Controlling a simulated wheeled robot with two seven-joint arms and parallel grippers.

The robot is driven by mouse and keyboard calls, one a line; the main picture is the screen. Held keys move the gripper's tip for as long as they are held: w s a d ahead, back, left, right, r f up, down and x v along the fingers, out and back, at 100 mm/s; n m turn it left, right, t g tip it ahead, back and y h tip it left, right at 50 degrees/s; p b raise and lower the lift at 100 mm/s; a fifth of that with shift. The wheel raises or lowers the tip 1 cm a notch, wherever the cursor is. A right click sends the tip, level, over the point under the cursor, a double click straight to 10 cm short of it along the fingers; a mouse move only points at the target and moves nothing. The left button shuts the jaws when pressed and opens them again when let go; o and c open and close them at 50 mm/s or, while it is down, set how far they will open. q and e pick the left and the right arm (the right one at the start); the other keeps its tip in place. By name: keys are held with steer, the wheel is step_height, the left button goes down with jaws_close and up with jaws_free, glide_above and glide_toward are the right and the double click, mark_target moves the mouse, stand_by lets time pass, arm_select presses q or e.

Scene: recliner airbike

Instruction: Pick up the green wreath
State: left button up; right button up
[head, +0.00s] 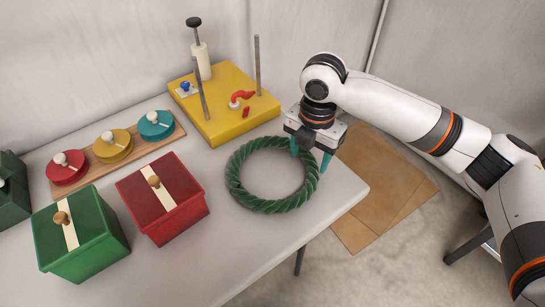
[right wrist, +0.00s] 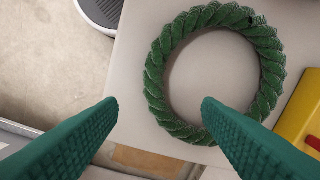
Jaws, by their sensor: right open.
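The green wreath (head: 236,180) lies flat on the white table, a twisted ring with an open middle. It also shows in the right wrist view (right wrist: 157,85), ahead of the fingers. My right gripper (head: 311,162) is open and empty, with teal fingers, over the wreath's far right edge in the head view. In the right wrist view the fingers (right wrist: 160,105) are spread wide, one off the table's edge side and one over the wreath's near rim. I cannot tell whether a finger touches the wreath. My left gripper is not in view.
A yellow board (head: 225,118) with upright rods stands just behind the wreath. A red box (head: 165,212) and a green box (head: 85,245) stand to its left. A wooden board (head: 85,185) with coloured discs lies behind them. The table's right edge (head: 345,208) is close to the wreath.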

glide_above(305, 185)
step_height(305, 185, down, 5)
steer(key=shift+d+f, duration=0.15)
steer(key=shift+f, duration=0.05)
step_height(305, 185, down, 5)
steer(key=shift+r, duration=0.15)
steer(key=shift+f+b, duration=0.3)
steer(key=shift+f, duration=0.3)
steer(key=c, duration=1.2)
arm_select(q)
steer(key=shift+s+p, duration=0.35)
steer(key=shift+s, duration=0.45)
arm_select(e)
step_height(305, 185, up, 10)
steer(key=shift+r, duration=0.1)
